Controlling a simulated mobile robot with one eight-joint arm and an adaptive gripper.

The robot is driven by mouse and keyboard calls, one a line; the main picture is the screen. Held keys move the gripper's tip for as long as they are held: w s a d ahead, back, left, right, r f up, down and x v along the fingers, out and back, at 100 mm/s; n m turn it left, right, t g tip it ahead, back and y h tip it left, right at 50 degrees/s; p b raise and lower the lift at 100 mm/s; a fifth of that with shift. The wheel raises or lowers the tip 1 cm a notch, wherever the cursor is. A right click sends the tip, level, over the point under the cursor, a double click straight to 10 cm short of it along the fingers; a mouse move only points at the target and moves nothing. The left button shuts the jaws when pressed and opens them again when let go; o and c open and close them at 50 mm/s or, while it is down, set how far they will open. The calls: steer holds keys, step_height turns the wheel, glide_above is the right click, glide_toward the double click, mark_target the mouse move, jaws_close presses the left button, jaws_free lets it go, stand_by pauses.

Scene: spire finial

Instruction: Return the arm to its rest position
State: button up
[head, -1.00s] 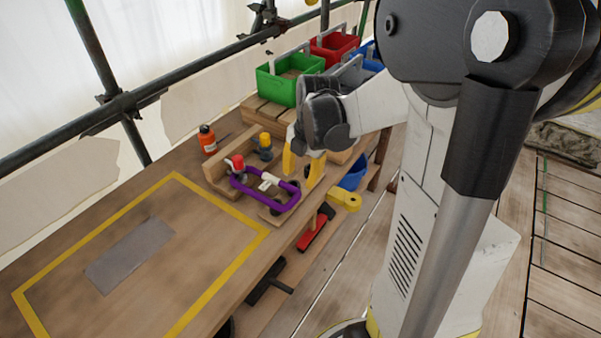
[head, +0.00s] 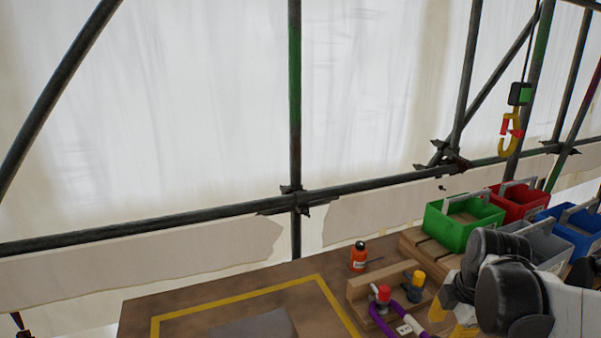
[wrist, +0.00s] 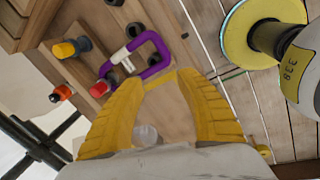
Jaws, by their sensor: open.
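My gripper is open in the wrist view (wrist: 162,105), its two yellow fingers spread with nothing held between them. The purple loop-shaped piece (wrist: 153,55) with a white tag lies just past the left fingertip, on the wooden bench. In the head view the dark wrist of my arm is at the lower right, and only part of a yellow finger (head: 465,328) shows beside the purple piece (head: 381,322). The fingertips are cut off by the lower edge there.
A wooden holder (head: 360,286) carries a red-topped piece (head: 383,294) and a yellow-topped piece (head: 416,284). An orange bottle (head: 358,257) stands behind. Green (head: 463,222), red (head: 520,203) and blue (head: 573,228) bins stand right. A hook (head: 511,135) hangs above. The yellow-outlined area holds a grey sheet (head: 255,325).

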steer(key=s+a+r+m+t, duration=0.4)
steer(key=s+a+m, duration=0.5)
steer(key=m, duration=0.8)
steer(key=shift+a+r, duration=0.75)
steer(key=shift+a, duration=0.75)
